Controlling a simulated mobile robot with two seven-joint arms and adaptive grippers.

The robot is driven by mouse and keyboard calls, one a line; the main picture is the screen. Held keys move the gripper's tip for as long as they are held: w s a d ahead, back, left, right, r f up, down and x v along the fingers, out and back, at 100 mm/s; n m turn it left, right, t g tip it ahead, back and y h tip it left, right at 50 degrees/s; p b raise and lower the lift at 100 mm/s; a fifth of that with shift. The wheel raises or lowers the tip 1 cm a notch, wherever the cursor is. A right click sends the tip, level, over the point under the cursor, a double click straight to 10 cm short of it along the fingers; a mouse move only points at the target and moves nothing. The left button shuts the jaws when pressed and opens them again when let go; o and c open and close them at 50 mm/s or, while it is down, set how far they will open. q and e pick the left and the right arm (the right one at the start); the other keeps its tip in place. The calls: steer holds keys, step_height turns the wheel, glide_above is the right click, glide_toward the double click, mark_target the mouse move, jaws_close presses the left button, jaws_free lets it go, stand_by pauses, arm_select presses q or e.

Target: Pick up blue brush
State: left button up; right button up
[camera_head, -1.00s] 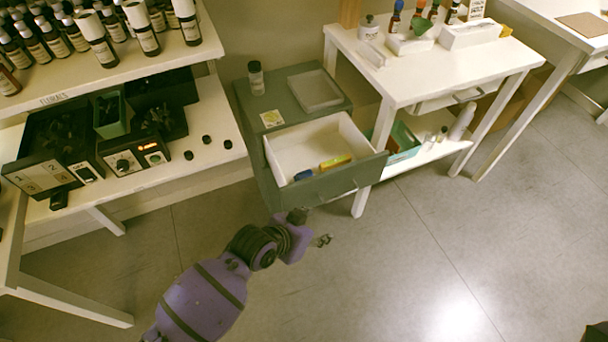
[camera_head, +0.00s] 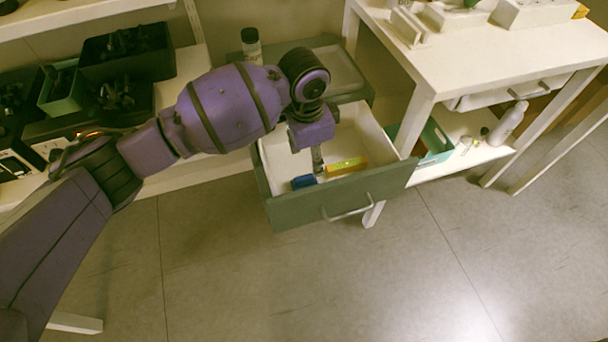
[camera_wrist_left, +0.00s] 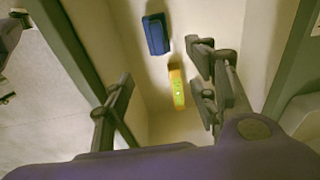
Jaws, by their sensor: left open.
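The blue brush (camera_head: 304,181) appears as a small blue block at the front left of the open drawer (camera_head: 350,193). In the left wrist view the blue brush (camera_wrist_left: 156,34) lies on the drawer floor, ahead of my fingers. My left gripper (camera_head: 317,163) points down into the drawer, just behind and right of the brush. In the wrist view my left gripper (camera_wrist_left: 160,98) is open, and its fingers are apart with nothing held. A yellow object with a green part (camera_head: 346,166) lies right of the brush; it also shows in the wrist view (camera_wrist_left: 177,88).
The drawer's green front with a handle (camera_head: 347,213) and its white walls surround the brush. A small bottle (camera_head: 251,46) stands on the cabinet top. A white table (camera_head: 480,62) stands to the right. The floor (camera_head: 250,270) in front is clear.

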arm_select(q)
steer(key=b, duration=0.3)
glide_above(304, 178)
steer(key=shift+g+y, duration=0.4)
steer(key=f, duration=0.4)
steer(key=shift+w+d+f, duration=0.1)
steer(key=shift+w+f, duration=0.1)
steer(key=shift+f, duration=0.3)
step_height(304, 178, down, 2)
steer(key=shift+s+f+b, duration=0.1)
steer(key=shift+b, duration=0.35)
step_height(304, 178, down, 5)
steer(key=shift+b, duration=1.1)
arm_select(e)
step_height(304, 178, down, 7)
steer(key=d, duration=0.1)
steer(key=shift+s+d+f+g, duration=0.15)
steer(key=shift+s+g, duration=0.1)
steer(key=shift+g, duration=0.05)
arm_select(q)
steer(key=c, duration=1.3)
arm_select(e)
steer(key=shift+s, duration=0.2)
